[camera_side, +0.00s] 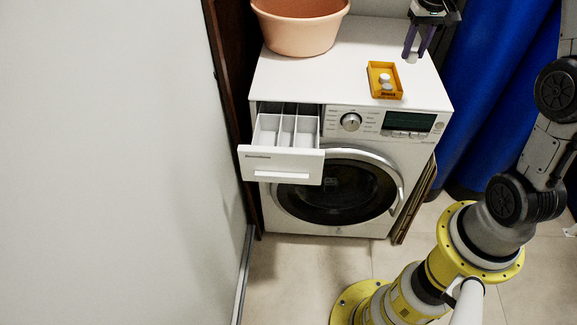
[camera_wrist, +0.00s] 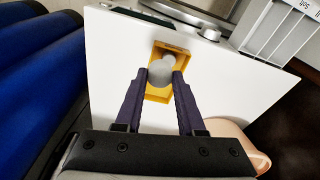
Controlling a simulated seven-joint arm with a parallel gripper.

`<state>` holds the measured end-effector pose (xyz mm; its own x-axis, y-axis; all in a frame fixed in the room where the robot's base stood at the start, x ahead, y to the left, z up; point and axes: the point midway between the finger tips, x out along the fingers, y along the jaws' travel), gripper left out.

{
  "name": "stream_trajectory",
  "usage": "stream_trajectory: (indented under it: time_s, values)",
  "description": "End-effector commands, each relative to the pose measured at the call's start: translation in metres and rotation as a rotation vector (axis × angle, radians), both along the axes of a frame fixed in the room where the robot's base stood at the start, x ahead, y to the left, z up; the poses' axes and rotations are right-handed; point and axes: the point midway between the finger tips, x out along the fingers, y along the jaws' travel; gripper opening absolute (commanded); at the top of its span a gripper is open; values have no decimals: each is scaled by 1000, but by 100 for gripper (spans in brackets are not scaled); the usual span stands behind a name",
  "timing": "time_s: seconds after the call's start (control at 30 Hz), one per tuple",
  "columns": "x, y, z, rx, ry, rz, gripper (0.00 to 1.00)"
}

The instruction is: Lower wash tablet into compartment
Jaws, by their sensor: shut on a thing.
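My gripper (camera_side: 412,52) is shut on a white wash tablet (camera_side: 411,58). It holds the tablet above the right side of the washer top, to the right of the orange tray. In the wrist view, the purple fingers of my gripper (camera_wrist: 163,76) grip the held tablet (camera_wrist: 160,73) from both sides, with the tray behind. The detergent drawer (camera_side: 281,163) is pulled out at the washer's upper left front. Its white compartments (camera_side: 287,130) lie side by side and look empty. My gripper is far to the right of the drawer and above it.
The orange tray (camera_side: 371,80) on the washer top holds two white tablets (camera_side: 385,77). A peach basin (camera_side: 301,32) stands at the back left of the washer top (camera_side: 330,78). Blue drapery (camera_side: 497,95) hangs at the right. The top between basin and tray is clear.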

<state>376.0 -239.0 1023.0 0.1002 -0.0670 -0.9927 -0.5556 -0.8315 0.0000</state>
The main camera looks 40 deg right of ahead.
Motion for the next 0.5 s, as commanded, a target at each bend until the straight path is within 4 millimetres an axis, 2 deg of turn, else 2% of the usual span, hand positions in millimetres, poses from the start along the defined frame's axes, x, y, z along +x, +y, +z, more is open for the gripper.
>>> stream_trajectory:
  time_s: [0.5]
  values:
    - [4,5,1,-1,-1,2,0]
